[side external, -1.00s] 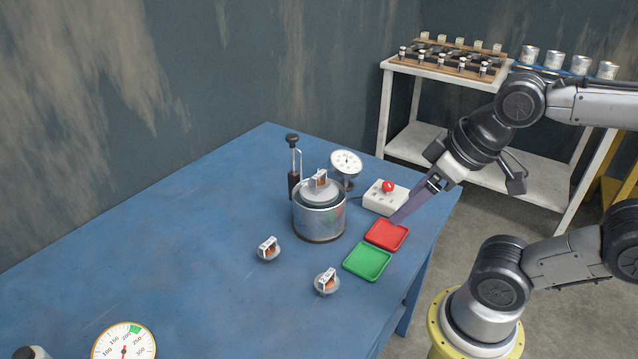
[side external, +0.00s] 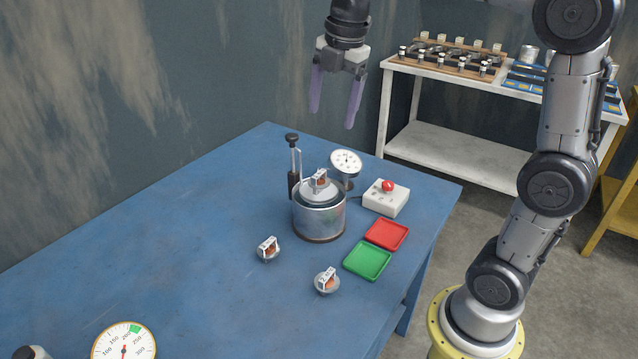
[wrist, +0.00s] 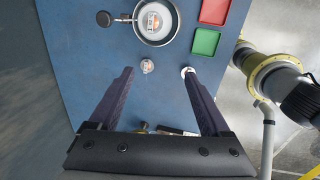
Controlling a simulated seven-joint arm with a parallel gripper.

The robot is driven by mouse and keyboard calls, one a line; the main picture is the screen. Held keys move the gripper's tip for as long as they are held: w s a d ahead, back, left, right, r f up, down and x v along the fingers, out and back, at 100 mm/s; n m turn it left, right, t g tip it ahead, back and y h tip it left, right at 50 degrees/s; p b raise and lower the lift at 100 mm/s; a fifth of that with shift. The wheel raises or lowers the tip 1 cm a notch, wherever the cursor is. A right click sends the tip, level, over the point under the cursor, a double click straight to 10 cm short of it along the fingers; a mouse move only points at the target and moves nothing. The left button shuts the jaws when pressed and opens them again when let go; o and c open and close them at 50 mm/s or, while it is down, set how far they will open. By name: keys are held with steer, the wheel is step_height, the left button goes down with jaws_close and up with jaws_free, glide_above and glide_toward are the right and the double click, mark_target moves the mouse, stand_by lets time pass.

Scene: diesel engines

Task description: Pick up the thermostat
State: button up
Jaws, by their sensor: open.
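Three similar thermostats, each a round metal disc with a frame and a copper-coloured middle, are in view. One thermostat (side external: 320,181) sits in the top of a metal pot (side external: 319,222). A second thermostat (side external: 268,250) lies on the blue table left of the pot, and a third thermostat (side external: 327,282) lies in front of it. My gripper (side external: 334,117) is open and empty, high above the table, fingers pointing down. In the wrist view, the pot thermostat (wrist: 152,21) is ahead of the fingers; the second (wrist: 147,66) shows between them, and the third (wrist: 187,70) is partly hidden by the right fingertip.
A red tray (side external: 387,234) and a green tray (side external: 367,260) lie right of the pot. A box with a red button (side external: 386,197), a small dial gauge (side external: 346,162) and a black-handled upright tool (side external: 294,165) stand around it. The table's left part (side external: 150,270) is largely clear.

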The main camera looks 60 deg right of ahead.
steer(key=g, duration=0.1)
glide_above(319, 174)
step_height(319, 174, down, 5)
steer(key=shift+g, duration=0.5)
steer(key=f, duration=1)
steer(key=shift+d+f, duration=0.2)
steer(key=shift+d, duration=0.2)
steer(key=shift+a+f, duration=0.15)
steer(key=shift+f, duration=1.35)
steer(key=shift+a+f, duration=0.15)
steer(key=shift+f, duration=1.35)
steer(key=c, duration=1.2)
